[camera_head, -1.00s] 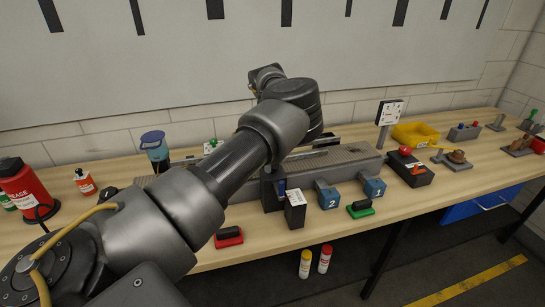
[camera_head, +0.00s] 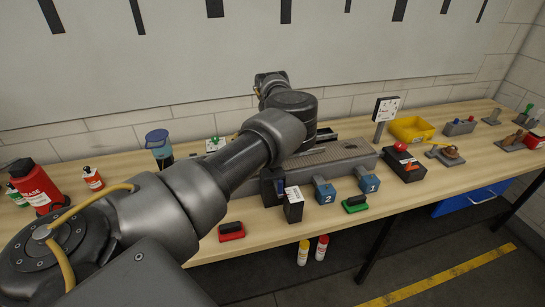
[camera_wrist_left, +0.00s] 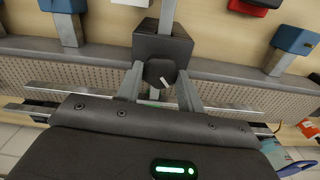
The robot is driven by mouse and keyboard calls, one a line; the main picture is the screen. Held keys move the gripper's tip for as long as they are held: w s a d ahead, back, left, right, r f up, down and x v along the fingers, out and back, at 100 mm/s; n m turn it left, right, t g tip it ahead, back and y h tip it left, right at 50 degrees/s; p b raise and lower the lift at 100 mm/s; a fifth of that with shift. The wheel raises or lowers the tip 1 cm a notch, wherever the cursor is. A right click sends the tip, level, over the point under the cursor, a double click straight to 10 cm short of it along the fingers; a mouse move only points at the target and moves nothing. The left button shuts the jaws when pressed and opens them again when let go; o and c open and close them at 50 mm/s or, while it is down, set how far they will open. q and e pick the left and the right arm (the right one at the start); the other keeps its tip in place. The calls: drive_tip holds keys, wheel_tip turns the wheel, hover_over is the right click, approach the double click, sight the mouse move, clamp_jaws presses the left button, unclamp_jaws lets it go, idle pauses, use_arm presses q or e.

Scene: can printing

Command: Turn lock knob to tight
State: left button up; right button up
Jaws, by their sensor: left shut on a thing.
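In the left wrist view, the lock knob (camera_wrist_left: 160,72) is a dark rounded knob with a small white mark. It sits in front of a dark block (camera_wrist_left: 160,44) on the long grey machine bed. The two fingers of my left gripper (camera_wrist_left: 160,84) are on either side of the knob and shut on it. The mark lies slanted toward the right of the knob. In the head view my left arm hides the knob and the gripper. My right gripper is in neither view.
The grey machine (camera_head: 345,153) runs along the bench. Blue blocks marked 2 (camera_head: 324,192) and 1 (camera_head: 369,182) stand at its front. A red stamp pad (camera_head: 231,231), a green one (camera_head: 355,204), a black box with a red button (camera_head: 404,165) and a yellow bin (camera_head: 412,129) are nearby.

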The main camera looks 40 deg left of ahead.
use_arm(q)
drive_tip(key=shift+s+d+f+m, duration=0.15)
drive_tip(key=shift+d+f+m, duration=0.05)
drive_tip(key=shift+f+m, duration=0.1)
drive_tip(key=o, duration=1)
drive_tip(key=shift+r, duration=0.15)
drive_tip(key=shift+a, duration=0.1)
drive_tip(key=shift+r, duration=0.1)
drive_tip(key=shift+r, duration=0.15)
wheel_tip(320, 180, up, 10)
drive_tip(key=shift+r+b, duration=0.2)
drive_tip(key=shift+b, duration=0.85)
